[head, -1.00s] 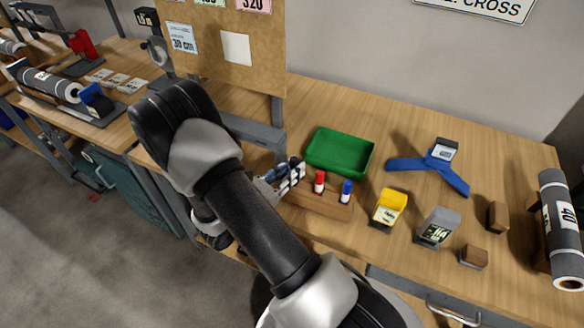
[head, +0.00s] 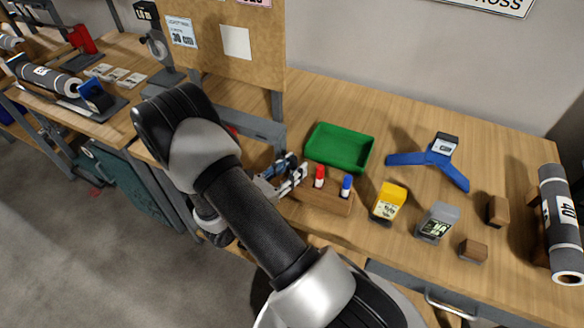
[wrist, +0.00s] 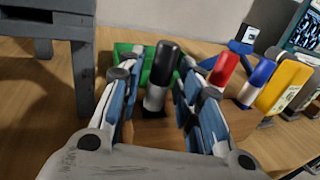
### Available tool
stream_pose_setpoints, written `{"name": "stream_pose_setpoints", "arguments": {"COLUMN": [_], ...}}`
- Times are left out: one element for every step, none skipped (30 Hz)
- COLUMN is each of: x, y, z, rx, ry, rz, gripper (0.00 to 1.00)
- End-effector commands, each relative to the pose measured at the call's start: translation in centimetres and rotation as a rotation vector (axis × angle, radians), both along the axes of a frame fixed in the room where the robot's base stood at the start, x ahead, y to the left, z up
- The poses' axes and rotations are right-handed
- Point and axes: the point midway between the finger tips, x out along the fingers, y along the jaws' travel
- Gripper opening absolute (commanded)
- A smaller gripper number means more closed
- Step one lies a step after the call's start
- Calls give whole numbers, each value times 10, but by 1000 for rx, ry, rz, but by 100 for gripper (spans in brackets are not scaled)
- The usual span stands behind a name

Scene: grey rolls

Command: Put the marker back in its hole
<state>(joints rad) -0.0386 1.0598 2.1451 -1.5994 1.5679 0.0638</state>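The black-capped marker (wrist: 157,88) stands upright between my fingers in the wrist view, its white lower body meeting the wooden block (head: 325,199). The hole's rim is not clear. My gripper (head: 290,175) is at the left end of the block. In the wrist view my gripper (wrist: 160,88) is open, with one finger on each side of the marker and gaps visible. A red-capped marker (head: 319,176) and a blue-capped marker (head: 346,187) stand in the same block, just right of my right finger. The black marker is hard to make out in the head view.
A green tray (head: 340,147) sits behind the block. A yellow box (head: 388,203), a grey device (head: 437,222), small wooden blocks (head: 473,250) and a blue stand (head: 430,163) lie to the right. A grey post (wrist: 83,75) stands close left of my gripper.

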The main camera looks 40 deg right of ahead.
Motion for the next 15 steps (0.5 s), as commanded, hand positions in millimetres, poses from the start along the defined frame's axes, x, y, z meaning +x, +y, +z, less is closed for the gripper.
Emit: {"name": "stream_pose_setpoints", "arguments": {"x": [0, 0, 0, 0, 0, 0, 0, 0, 0, 0, 0, 0, 0, 0, 0], "y": [0, 0, 0, 0, 0, 0, 0, 0, 0, 0, 1, 3, 5, 7, 12], "z": [0, 0, 0, 0, 0, 0, 0, 0, 0, 0, 0, 0, 0, 0, 0], "rx": [0, 0, 0, 0, 0, 0, 0, 0, 0, 0, 0, 0, 0, 0, 0], "ry": [0, 0, 0, 0, 0, 0, 0, 0, 0, 0, 0, 0, 0, 0, 0], "rz": [0, 0, 0, 0, 0, 0, 0, 0, 0, 0, 0, 1, 1, 2, 4], "gripper": [38, 40, 40, 40, 40, 40, 40, 40, 40, 40, 40, 40, 40, 40, 40]}}
